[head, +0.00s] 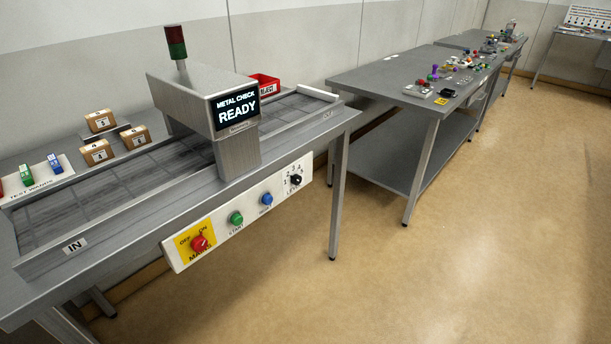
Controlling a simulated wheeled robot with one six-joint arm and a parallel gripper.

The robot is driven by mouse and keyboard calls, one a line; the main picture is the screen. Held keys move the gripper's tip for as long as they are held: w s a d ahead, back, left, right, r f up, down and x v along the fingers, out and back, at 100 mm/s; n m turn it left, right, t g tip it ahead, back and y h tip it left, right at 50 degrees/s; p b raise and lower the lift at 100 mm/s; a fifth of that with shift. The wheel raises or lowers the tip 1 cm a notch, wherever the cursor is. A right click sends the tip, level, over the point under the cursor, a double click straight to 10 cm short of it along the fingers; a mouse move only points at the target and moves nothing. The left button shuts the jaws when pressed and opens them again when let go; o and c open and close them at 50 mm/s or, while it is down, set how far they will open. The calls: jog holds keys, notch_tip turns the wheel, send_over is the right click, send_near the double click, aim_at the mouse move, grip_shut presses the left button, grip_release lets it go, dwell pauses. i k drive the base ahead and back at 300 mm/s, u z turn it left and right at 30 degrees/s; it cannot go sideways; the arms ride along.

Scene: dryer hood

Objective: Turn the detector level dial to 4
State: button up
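The detector level dial (296,180) is a small black knob at the right end of a white control panel (219,228) on the front of the metal-check conveyor table. Numbers are printed around it, with "LEVEL" partly readable below. The pointer's exact setting is too small to tell. The detector hood (210,100) stands over the conveyor, and its screen (237,109) reads "METAL CHECK READY". My gripper is not in view.
On the same panel are a red main switch (199,243) on yellow, a green start button (236,218) and a blue button (267,200). Boxes (98,152) and test wands (55,163) lie at the left. The floor (430,270) before the panel is clear.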

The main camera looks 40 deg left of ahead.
aim_at(296, 179)
jog(key=u, duration=0.6)
jog(key=i, duration=0.9)
jog(key=u, duration=0.7)
